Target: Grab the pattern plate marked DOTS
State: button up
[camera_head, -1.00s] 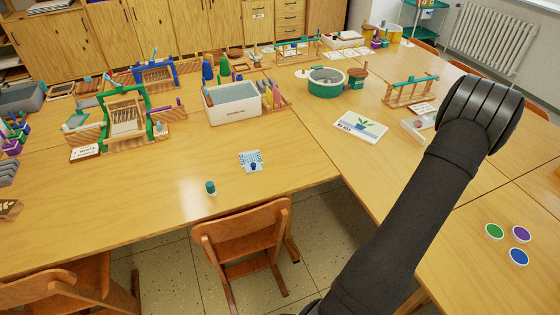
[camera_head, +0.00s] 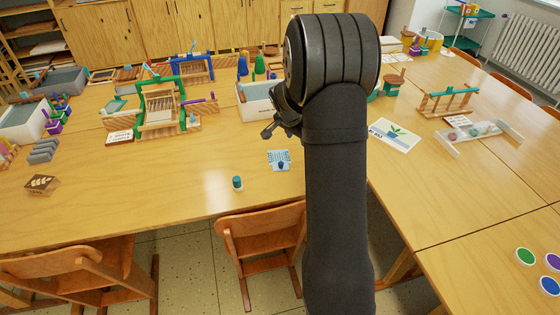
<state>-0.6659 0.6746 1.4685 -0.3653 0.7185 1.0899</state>
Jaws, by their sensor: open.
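No marking that reads DOTS is legible in view, so I cannot tell which thing is that plate. A brown block with a pale leaf-like pattern (camera_head: 42,185) lies near the left table edge. Several grey ridged pieces (camera_head: 43,151) stand in a row just behind it. A small blue-and-white patterned piece (camera_head: 279,161) lies near the front edge of the table. My gripper (camera_head: 270,130) is open, partly hidden by my arm, above the table behind that patterned piece. It holds nothing that I can see.
A small teal-capped jar (camera_head: 237,184) stands left of the patterned piece. A green-framed loom (camera_head: 160,108) and a white bin (camera_head: 256,100) stand farther back. Chairs (camera_head: 265,240) are at the front edge. The table between the loom and front edge is mostly clear.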

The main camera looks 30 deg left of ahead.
jog(key=s+a, duration=0.5)
jog(key=s, duration=0.1)
send_over(281, 163)
jog(key=s+d, duration=0.1)
jog(key=s, duration=0.2)
notch_tip(281, 163, down, 11)
jog(key=shift+w+r, duration=0.1)
jog(key=shift+w, duration=0.05)
jog(key=shift+a+x, duration=0.25)
jog(key=shift+x, duration=1.05)
jog(key=shift+a+x, duration=0.25)
jog(key=shift+x, duration=1.1)
grip_shut()
jog(key=shift+r, duration=0.1)
